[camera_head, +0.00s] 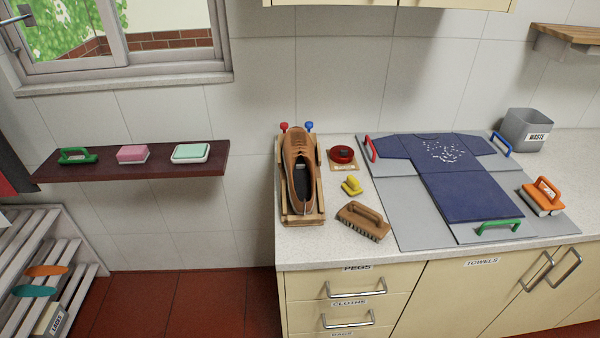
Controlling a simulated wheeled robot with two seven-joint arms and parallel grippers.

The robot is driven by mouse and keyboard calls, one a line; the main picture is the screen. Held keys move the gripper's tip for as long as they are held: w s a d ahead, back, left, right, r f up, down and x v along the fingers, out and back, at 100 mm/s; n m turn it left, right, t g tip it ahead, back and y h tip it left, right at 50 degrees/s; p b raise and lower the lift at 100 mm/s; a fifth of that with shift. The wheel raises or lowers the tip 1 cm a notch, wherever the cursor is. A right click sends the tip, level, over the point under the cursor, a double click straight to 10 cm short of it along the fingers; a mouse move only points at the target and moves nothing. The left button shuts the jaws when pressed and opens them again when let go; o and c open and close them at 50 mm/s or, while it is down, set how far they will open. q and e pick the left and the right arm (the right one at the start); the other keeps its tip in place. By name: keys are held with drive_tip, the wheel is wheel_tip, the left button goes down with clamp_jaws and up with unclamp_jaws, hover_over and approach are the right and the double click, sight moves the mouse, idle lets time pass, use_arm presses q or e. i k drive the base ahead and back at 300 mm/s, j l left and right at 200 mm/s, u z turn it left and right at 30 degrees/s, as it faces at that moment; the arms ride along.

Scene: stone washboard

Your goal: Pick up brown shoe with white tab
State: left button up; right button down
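A brown shoe (290,170) sits in a wooden stand (316,215) at the left end of the countertop, its dark opening facing up. Its narrow end points to the back wall. I cannot make out a white tab on it at this size. Neither of my grippers shows in the head view.
On the countertop (350,256) stand a brown brush (362,221), a small yellow brush (351,186) and a red round item (342,154). A blue shirt (470,190) lies on grey boards to the right. A dark shelf (215,165) is left, with a floor gap below.

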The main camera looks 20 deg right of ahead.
sight(298, 150)
drive_tip(key=i+j+z, duration=0.15)
drive_tip(key=j, duration=0.25)
drive_tip(key=i+j+z, duration=0.15)
drive_tip(key=j, duration=0.25)
drive_tip(key=i+j+z, duration=0.15)
drive_tip(key=j, duration=0.25)
drive_tip(key=j+z, duration=0.15)
drive_tip(key=j, duration=0.3)
